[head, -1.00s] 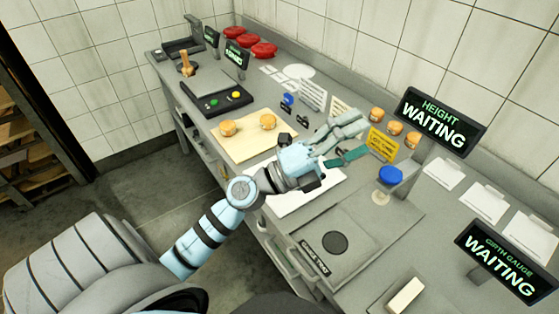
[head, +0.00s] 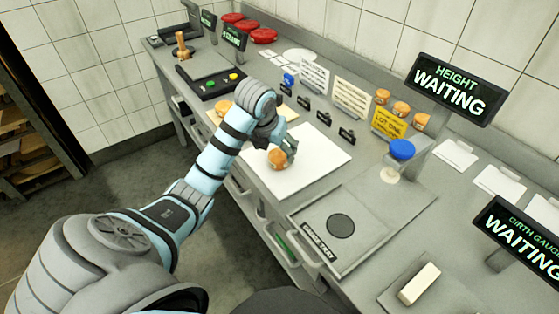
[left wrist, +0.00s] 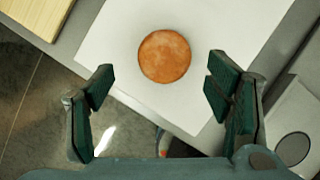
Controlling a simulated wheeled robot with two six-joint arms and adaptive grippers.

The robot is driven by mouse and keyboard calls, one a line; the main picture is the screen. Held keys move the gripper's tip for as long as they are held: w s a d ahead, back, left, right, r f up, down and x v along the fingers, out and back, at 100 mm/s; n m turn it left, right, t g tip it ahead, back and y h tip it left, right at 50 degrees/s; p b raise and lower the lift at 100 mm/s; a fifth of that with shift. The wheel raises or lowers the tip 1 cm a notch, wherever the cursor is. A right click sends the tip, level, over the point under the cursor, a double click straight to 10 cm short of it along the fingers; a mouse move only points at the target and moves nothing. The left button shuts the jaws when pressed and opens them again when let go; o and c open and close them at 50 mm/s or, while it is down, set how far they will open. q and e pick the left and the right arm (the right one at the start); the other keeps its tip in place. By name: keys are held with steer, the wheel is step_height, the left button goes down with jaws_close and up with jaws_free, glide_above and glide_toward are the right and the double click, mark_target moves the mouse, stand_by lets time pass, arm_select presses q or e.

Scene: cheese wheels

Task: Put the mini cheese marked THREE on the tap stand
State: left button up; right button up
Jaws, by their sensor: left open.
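A mini cheese (head: 277,158), orange-brown and round, sits on the white sheet (head: 318,160). No number is readable on it. My left gripper (head: 290,148) is open beside it, partly hidden by my wrist. In the left wrist view the cheese (left wrist: 164,56) lies beyond and between the spread fingertips (left wrist: 160,72), with gaps on both sides. Another mini cheese (head: 222,107) shows on the beige board, partly hidden by my left arm. Several more (head: 401,108) stand behind the yellow card. I cannot tell which fixture is the tap stand. My right gripper is not in view.
A grey plate with a dark disc (head: 340,226) lies right of the sheet. A blue-topped post (head: 402,150), small black signs (head: 324,118) and the HEIGHT display (head: 447,88) stand nearby.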

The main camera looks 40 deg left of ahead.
mark_target(278, 156)
arm_select(q)
steer(key=x, duration=0.4)
steer(key=shift+d, duration=0.3)
steer(key=c, duration=1.4)
